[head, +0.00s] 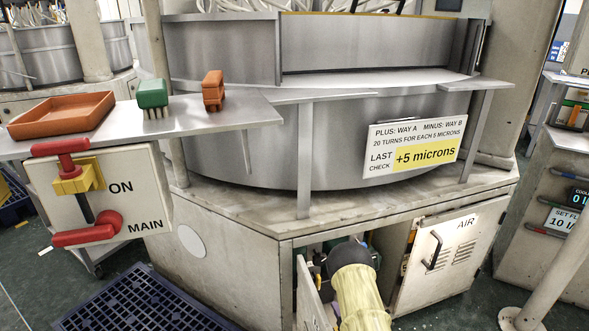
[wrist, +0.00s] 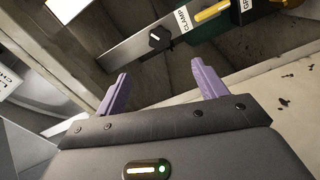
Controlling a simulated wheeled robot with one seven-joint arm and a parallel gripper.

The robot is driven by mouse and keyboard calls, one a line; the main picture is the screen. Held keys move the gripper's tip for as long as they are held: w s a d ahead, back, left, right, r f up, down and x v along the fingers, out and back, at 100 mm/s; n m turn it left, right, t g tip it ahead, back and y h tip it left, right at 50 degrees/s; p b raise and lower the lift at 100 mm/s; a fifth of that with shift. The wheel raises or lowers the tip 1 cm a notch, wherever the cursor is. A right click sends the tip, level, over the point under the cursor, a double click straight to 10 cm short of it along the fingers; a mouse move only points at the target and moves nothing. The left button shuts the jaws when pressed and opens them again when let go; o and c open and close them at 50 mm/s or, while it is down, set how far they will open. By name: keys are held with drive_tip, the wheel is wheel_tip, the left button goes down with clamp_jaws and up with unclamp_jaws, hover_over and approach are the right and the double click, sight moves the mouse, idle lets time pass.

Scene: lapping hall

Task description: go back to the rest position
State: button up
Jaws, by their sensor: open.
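My gripper (wrist: 160,70) shows in the wrist view with its two purple fingers spread apart and nothing between them. Beyond the fingertips is a grey metal strip with a black knob (wrist: 160,38), beside a white label reading CLAMP (wrist: 182,22). A yellow bar (wrist: 213,12) is to the right of the label. The fingers look apart from the knob and the bar. In the head view, my arm in its pale yellow sleeve reaches toward the open cabinet (head: 288,265) under the round machine, and my gripper is hidden there.
The cabinet's AIR door (head: 468,243) stands to the right of my arm, and another door leaf (head: 312,302) is close on its left. A shelf (head: 210,115) at left holds an orange tray (head: 60,113), green brush (head: 152,93) and orange brush (head: 213,88). A blue pallet (head: 145,305) lies on the floor.

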wheel_tip(320, 180, up, 10)
drive_tip(key=p, duration=0.9)
drive_tip(key=shift+f, duration=0.15)
